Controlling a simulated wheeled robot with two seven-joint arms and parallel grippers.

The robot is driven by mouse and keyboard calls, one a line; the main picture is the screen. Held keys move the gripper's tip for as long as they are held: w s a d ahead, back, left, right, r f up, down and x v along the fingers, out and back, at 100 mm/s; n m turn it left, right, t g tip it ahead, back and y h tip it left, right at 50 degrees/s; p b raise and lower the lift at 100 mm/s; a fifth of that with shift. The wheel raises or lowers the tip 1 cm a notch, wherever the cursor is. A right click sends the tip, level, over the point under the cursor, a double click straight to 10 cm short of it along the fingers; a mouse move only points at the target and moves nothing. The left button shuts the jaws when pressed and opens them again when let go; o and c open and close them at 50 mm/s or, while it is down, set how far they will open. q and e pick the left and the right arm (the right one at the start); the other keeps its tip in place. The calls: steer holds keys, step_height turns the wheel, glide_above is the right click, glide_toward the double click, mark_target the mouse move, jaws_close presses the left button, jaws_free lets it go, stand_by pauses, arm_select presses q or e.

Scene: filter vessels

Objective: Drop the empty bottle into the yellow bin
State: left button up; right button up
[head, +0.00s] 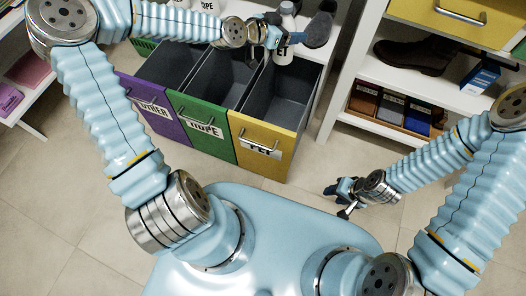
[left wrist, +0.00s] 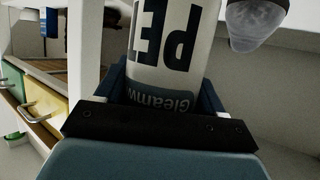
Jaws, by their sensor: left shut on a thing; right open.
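The yellow bin (head: 275,162) has a white label and a dark open inside, and is the rightmost of three bins. My right gripper (head: 343,190) is open and empty, low over the floor to the right of the bins.
A green bin (head: 205,132) and a purple bin (head: 150,108) stand to the left of the yellow one. A dark grey rounded object (head: 318,30) is close to the right of the bottle. A white shelf at right holds a brown shoe (head: 412,57) and a blue box (head: 478,76).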

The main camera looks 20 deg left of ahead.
arm_select(q)
step_height(320, 180, down, 5)
steer(key=b, duration=0.2)
steer(key=shift+b, duration=0.3)
steer(key=o, duration=1.1)
steer(key=p+v, duration=0.3)
steer(key=v, duration=1.1)
